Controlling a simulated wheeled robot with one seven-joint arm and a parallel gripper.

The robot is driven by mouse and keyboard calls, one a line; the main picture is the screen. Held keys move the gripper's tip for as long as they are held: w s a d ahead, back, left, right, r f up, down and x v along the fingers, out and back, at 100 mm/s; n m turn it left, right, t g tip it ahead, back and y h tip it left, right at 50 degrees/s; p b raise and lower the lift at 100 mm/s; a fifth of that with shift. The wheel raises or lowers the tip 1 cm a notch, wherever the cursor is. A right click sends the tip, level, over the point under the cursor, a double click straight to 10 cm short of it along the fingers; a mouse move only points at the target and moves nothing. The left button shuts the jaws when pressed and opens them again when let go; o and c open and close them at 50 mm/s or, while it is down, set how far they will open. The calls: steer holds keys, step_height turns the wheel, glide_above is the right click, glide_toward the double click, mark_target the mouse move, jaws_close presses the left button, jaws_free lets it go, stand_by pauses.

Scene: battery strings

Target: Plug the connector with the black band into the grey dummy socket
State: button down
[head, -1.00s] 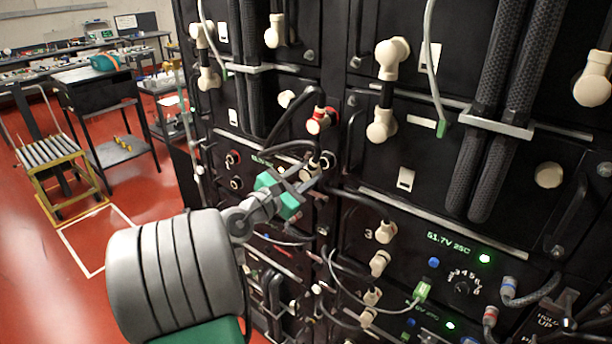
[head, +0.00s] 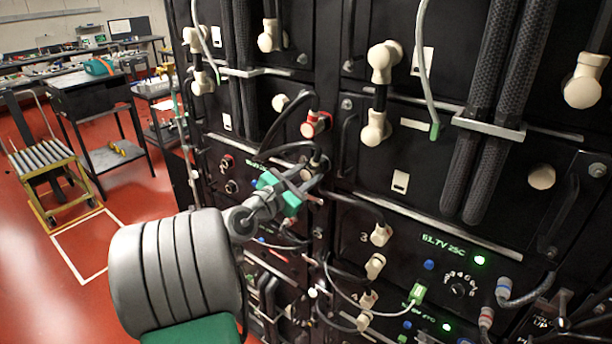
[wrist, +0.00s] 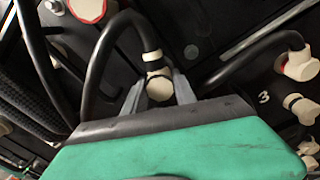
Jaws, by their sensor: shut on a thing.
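My gripper (head: 308,178) is at the rack front, left of the middle in the head view. In the wrist view its two grey fingers (wrist: 158,96) are shut on a cream connector (wrist: 159,87). A thick black cable arches up and left from this connector. Dark and cream rings show at its neck; I cannot tell which is the black band. The fingers and green gripper body hide what lies below the connector, so I cannot tell whether it sits in a socket. I cannot pick out the grey dummy socket with certainty.
A red-ringed connector (head: 315,124) sits just above my gripper. A cream connector (head: 381,234) with a black cable is at the lower right. Cables crowd the rack front. Open red floor lies at the left.

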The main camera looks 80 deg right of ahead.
steer(key=shift+s+d, duration=0.15)
steer(key=shift+d, duration=0.05)
steer(key=c, duration=0.9)
jaws_free()
steer(key=b+v, duration=0.2)
steer(key=v, duration=0.5)
steer(key=shift+a, duration=0.35)
